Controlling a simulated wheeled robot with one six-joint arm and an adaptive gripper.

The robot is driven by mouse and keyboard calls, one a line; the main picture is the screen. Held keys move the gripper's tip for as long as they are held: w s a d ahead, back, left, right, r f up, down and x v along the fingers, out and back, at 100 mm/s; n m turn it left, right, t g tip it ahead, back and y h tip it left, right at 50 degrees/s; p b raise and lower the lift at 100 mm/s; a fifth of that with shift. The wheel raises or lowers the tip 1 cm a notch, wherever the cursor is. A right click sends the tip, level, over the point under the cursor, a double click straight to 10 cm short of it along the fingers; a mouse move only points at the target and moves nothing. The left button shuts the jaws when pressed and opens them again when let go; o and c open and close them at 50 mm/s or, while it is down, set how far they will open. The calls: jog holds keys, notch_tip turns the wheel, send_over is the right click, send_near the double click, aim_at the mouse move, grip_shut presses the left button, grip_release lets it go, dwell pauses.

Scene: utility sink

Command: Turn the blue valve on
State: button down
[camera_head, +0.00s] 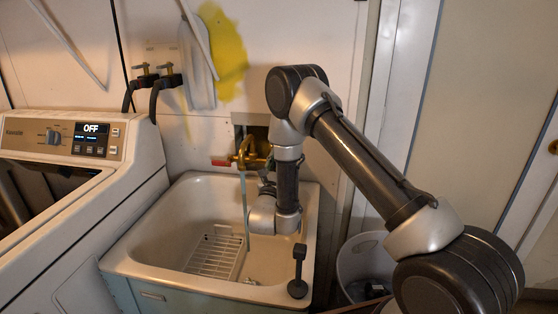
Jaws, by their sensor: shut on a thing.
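A brass faucet (250,153) sits on the wall above the sink. A red handle (221,162) sticks out at its left side. No blue valve shows; the right side of the faucet is hidden behind my arm. My gripper (267,176) is small, dark and mostly hidden, beside my arm's lower link and just under the right part of the faucet. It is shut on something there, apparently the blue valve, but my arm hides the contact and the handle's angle.
The sink basin (165,225) holds a white rack (215,254). A dark brush-like tool (298,270) is at its front right rim. A pale thin stream or hose (244,205) hangs below the faucet. A washer (70,200) stands left, a bin (362,262) right.

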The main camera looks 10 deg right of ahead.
jog(key=shift+a+f+n, duration=0.1)
jog(key=shift+n, duration=0.3)
jog(key=c, duration=1.3)
grip_release()
notch_tip(320, 180, up, 10)
